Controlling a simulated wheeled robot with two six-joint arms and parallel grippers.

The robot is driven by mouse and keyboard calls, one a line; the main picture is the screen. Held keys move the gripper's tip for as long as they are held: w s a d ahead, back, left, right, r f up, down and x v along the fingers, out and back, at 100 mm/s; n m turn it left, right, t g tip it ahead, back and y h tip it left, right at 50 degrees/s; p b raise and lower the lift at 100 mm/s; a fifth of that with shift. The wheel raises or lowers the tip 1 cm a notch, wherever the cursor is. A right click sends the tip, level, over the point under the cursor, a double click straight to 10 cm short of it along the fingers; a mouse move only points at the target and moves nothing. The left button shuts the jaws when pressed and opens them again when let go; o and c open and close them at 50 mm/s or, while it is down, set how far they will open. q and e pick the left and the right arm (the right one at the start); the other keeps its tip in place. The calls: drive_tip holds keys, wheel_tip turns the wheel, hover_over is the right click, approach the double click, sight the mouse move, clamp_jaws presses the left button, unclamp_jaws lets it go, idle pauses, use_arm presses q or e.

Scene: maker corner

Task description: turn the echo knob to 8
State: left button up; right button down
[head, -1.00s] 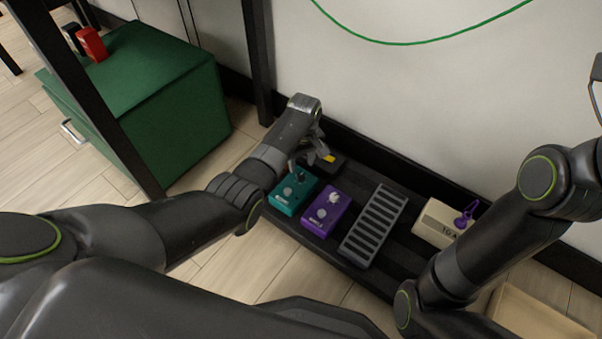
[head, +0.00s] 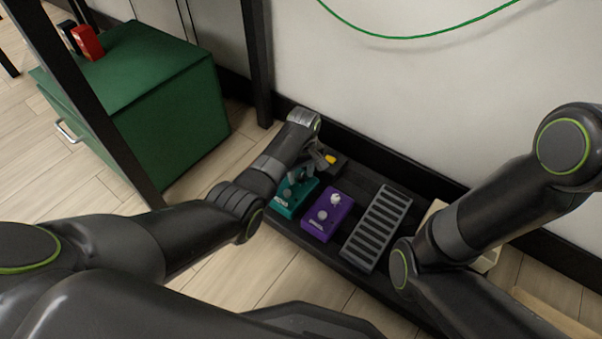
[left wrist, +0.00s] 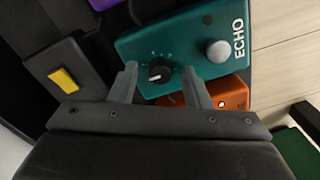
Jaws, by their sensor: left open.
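The teal echo pedal (head: 284,205) sits on the dark pedal board (head: 300,238). In the left wrist view the pedal (left wrist: 190,25) shows its ECHO label, a silver footswitch (left wrist: 219,50) and the black echo knob (left wrist: 158,70). A small white mark shows on the knob; the number it points to is too small to read. My left gripper (left wrist: 161,74) is open, one fingertip on each side of the knob; contact is not clear. In the head view the left gripper (head: 312,166) is over the pedal and hides the knob. My right gripper is outside the view.
A purple pedal (head: 326,214) is close beside the echo pedal, then a grey ribbed pedal (head: 377,228). A black pedal with a yellow button (left wrist: 63,80) and an orange pedal (left wrist: 230,92) are near the left gripper. A green cabinet (head: 165,110) stands left.

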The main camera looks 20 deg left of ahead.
use_arm(q)
clamp_jaws()
drive_tip(key=shift+r, duration=0.1)
